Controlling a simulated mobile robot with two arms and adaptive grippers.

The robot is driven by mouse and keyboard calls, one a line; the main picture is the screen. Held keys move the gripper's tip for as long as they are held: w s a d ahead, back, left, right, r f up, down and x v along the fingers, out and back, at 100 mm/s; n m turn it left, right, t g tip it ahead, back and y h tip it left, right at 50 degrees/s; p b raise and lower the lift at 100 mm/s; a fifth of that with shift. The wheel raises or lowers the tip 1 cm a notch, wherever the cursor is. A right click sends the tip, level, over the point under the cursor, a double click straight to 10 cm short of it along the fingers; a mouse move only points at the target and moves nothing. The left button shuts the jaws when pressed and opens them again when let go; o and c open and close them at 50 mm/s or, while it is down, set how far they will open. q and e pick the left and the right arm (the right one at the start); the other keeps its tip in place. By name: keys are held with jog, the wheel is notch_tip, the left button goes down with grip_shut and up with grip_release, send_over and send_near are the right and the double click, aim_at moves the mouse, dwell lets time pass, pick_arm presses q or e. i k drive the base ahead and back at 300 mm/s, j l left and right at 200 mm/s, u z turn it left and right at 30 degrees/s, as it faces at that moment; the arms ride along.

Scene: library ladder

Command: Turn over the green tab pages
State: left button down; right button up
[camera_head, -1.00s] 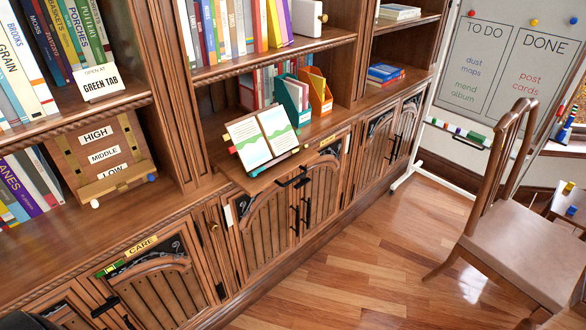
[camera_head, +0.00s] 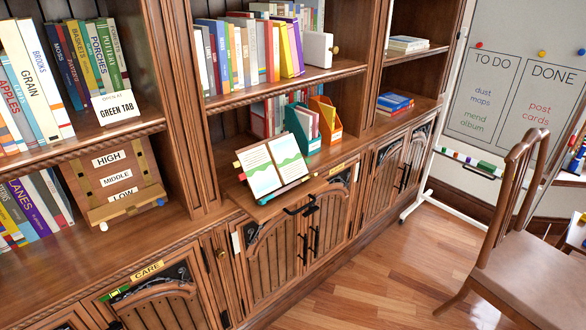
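An open book (camera_head: 262,172) leans on a small wooden stand on a pull-out ledge (camera_head: 262,209) of the bookcase. Its left page is cream above and teal below; its right page carries a green wavy band. Small coloured tabs (camera_head: 239,171) stick out at the left edge; their exact colours are hard to tell at this size. A white card (camera_head: 116,107) on the upper left shelf reads "OPEN AT GREEN TAB". Neither gripper is in view, and nothing touches the book.
Teal and orange file holders (camera_head: 326,118) stand close behind the book. A wooden box (camera_head: 114,181) labelled HIGH, MIDDLE, LOW sits left. A chair (camera_head: 524,250) stands at right before a whiteboard (camera_head: 510,95). The floor (camera_head: 385,270) before the cabinets is clear.

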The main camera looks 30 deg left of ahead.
aim_at(291, 165)
jog(key=i+l+u, duration=0.2)
jog(key=i, duration=0.3)
jog(key=i+l+u, duration=0.2)
jog(key=i, duration=0.3)
jog(key=i+l+u, duration=0.2)
jog(key=i+l, duration=0.25)
